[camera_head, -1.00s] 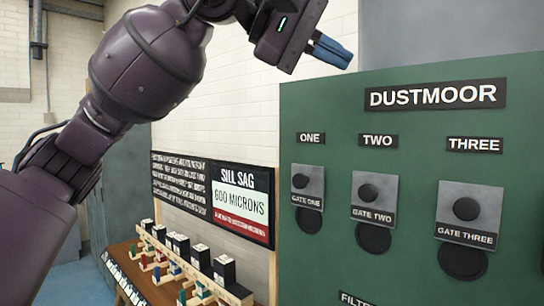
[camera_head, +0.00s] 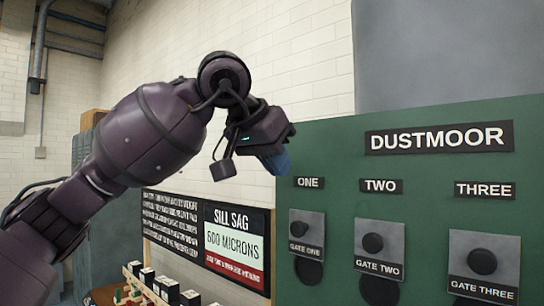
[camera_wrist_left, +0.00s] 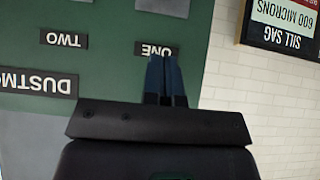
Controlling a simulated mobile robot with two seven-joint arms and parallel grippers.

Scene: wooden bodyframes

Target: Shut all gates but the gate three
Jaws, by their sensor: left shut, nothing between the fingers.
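The green DUSTMOOR panel (camera_head: 330,150) carries three grey gate plates with black knobs. The gate one plate (camera_head: 312,222) and gate two plate (camera_head: 394,237) each sit above a dark round opening that shows below them. The gate three plate (camera_head: 505,255) is at the right; what lies below it is cut off by the frame. My left gripper (camera_head: 280,163) is shut and empty, near the panel's upper left edge, above and left of gate one. In the left wrist view, its fingers (camera_wrist_left: 162,60) overlap the ONE label, with the gate one plate (camera_wrist_left: 162,6) beyond. My right gripper is out of view.
A SILL SAG sign (camera_head: 234,243) stands left of the panel. Below it is a wooden rack with several black blocks (camera_head: 168,290) and coloured parts. A white brick wall (camera_head: 310,75) lies behind. The panel's front looks clear.

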